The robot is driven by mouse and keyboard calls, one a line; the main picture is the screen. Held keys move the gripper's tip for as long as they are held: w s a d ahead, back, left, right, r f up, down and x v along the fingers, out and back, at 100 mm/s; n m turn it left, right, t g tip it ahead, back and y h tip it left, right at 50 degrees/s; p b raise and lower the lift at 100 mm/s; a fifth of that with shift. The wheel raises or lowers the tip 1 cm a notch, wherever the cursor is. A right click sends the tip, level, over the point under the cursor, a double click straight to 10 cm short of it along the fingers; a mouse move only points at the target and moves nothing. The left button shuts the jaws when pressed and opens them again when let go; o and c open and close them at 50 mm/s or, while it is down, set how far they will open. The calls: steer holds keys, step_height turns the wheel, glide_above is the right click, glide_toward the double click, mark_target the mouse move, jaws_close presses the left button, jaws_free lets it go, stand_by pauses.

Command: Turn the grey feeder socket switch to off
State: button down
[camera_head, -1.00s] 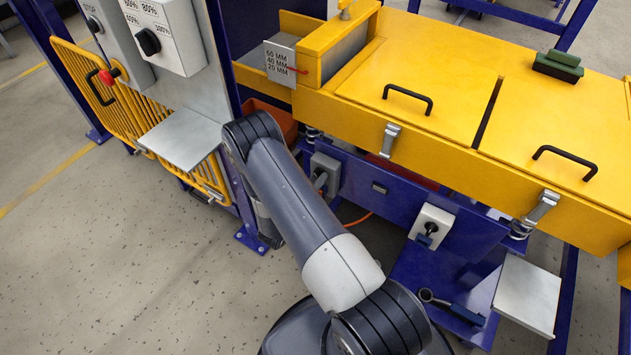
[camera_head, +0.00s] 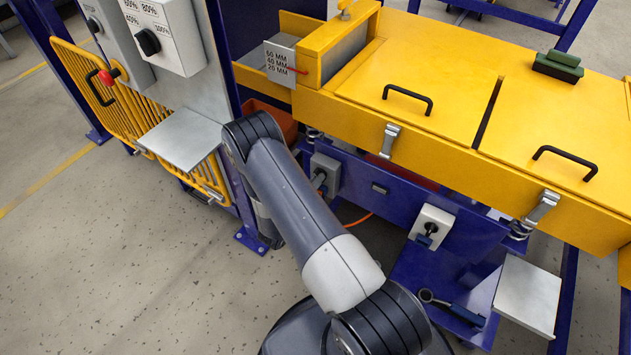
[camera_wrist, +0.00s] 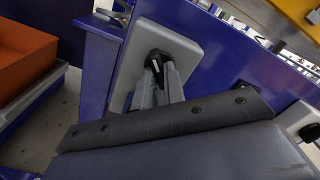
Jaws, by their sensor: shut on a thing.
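The grey feeder socket (camera_head: 331,172) is a box on the blue rail under the yellow feeder in the head view, partly hidden by my arm. In the wrist view the grey socket plate (camera_wrist: 186,48) fills the upper middle, with its black rotary switch (camera_wrist: 158,56) near the centre. My gripper (camera_wrist: 157,68) reaches up to it, its fingers close together and shut on the switch handle. The fingers hide most of the handle, so its exact position is hard to tell. In the head view my gripper is mostly hidden behind my forearm.
A second, paler switch box (camera_head: 431,228) with a black knob sits to the right on the same blue rail. An orange bin (camera_head: 270,117) stands left of the socket, behind my arm. The yellow feeder (camera_head: 450,100) overhangs above. Open floor lies at the left.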

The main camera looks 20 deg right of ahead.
steer(key=shift+f, duration=0.1)
steer(key=m+b, duration=0.3)
steer(key=m, duration=0.1)
steer(key=shift+f+b, duration=0.1)
steer(key=shift+b, duration=0.2)
steer(key=shift+m+b, duration=1.25)
steer(key=shift+m, duration=0.75)
steer(key=c, duration=1.5)
jaws_free()
steer(key=shift+a, duration=0.1)
steer(key=p+v, duration=0.2)
steer(key=v, duration=0.8)
steer(key=shift+s+a, duration=0.2)
steer(key=shift+a, duration=0.1)
